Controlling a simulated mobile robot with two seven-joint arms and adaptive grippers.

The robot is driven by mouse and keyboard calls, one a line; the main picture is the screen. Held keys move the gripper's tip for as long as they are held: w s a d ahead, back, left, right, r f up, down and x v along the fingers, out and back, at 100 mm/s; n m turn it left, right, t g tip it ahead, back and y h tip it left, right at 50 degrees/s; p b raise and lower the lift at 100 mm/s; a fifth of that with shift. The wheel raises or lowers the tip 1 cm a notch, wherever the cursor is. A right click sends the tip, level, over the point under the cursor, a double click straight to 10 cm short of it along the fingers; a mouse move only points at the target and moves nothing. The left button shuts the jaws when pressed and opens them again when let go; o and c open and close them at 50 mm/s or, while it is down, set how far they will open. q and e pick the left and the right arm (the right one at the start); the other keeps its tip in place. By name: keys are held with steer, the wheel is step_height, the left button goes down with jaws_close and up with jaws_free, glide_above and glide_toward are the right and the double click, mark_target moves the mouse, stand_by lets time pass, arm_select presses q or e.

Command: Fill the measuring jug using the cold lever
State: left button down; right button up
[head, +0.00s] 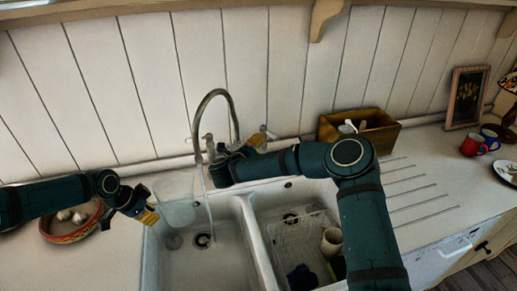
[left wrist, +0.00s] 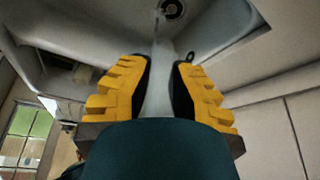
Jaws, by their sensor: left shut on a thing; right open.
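The clear measuring jug (head: 176,207) is over the left sink basin, in the head view. My left gripper (head: 150,213) is shut on it from the left; in the left wrist view a translucent part of the jug (left wrist: 158,98) sits between the yellow fingers. The tap (head: 213,93) stands behind the sink. A thin stream of water (head: 206,190) falls from its spout at the jug's right side; I cannot tell whether it enters the jug. My right gripper (head: 240,146) is open at the tap's base, largely hiding the levers. The jug's water level is unclear.
The left basin (head: 215,268) has a drain (head: 203,240). The right basin holds a rack with a cream cup (head: 332,241) and a dark blue item (head: 301,278). A bowl (head: 70,236) lies beside my left arm. A wooden box (head: 375,135) stands behind the ribbed drainer, which is clear.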

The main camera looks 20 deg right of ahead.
arm_select(q)
steer(key=w+d, duration=0.1)
steer(key=d, duration=0.2)
steer(key=w+d, duration=0.1)
steer(key=d, duration=0.2)
steer(key=w+d, duration=0.2)
steer(key=d, duration=0.1)
steer(key=shift+r, duration=0.1)
stand_by(4.2)
steer(key=s+a, duration=0.1)
steer(key=a, duration=0.2)
steer(key=s+a, duration=0.1)
steer(key=a, duration=0.2)
steer(key=s+a, duration=0.2)
steer(key=a, duration=0.1)
